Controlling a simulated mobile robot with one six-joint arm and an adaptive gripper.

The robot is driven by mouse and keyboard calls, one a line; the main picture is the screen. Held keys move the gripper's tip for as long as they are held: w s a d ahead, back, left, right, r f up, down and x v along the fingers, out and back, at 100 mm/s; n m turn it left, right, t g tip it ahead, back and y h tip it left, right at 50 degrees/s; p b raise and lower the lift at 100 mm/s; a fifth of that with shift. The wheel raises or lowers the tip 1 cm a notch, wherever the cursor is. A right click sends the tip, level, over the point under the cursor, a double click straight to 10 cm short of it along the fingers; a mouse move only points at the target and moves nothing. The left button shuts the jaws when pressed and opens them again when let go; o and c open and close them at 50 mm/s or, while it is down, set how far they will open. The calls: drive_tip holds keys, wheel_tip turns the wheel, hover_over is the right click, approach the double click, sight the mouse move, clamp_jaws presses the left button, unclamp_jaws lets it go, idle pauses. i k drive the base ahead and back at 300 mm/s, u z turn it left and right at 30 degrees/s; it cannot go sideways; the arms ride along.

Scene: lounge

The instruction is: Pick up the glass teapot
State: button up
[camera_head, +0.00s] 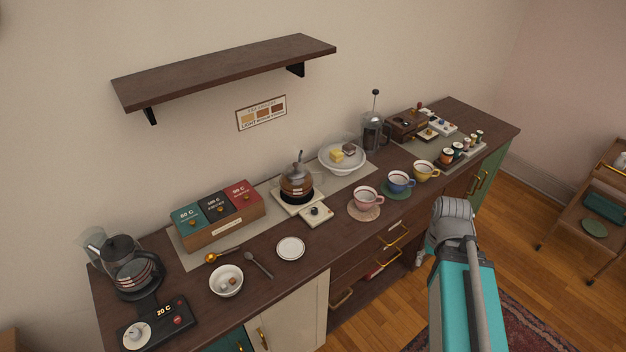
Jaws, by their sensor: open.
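The glass teapot (297,184) holds brown tea and has a dark lid with a knob. It stands upright on a pale square warmer (290,204) at the middle of the long dark counter, near the wall. My arm comes in from the lower right. My gripper (420,258) is only partly visible beside the arm, low in front of the counter's front edge. It is open, well apart from the teapot and to its right. Most of the gripper is hidden behind my arm.
A small white control box (316,214) sits in front of the warmer. A tea box (218,216) is left of the teapot, a white cake stand (342,160) right. Pink (367,197), blue (398,181) and yellow (425,171) cups line the front. A shelf (230,70) hangs above.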

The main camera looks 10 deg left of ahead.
sight(295, 189)
drive_tip(key=z, duration=0.7)
drive_tip(key=k, duration=0.7)
drive_tip(key=u, duration=1.2)
drive_tip(key=i, duration=0.8)
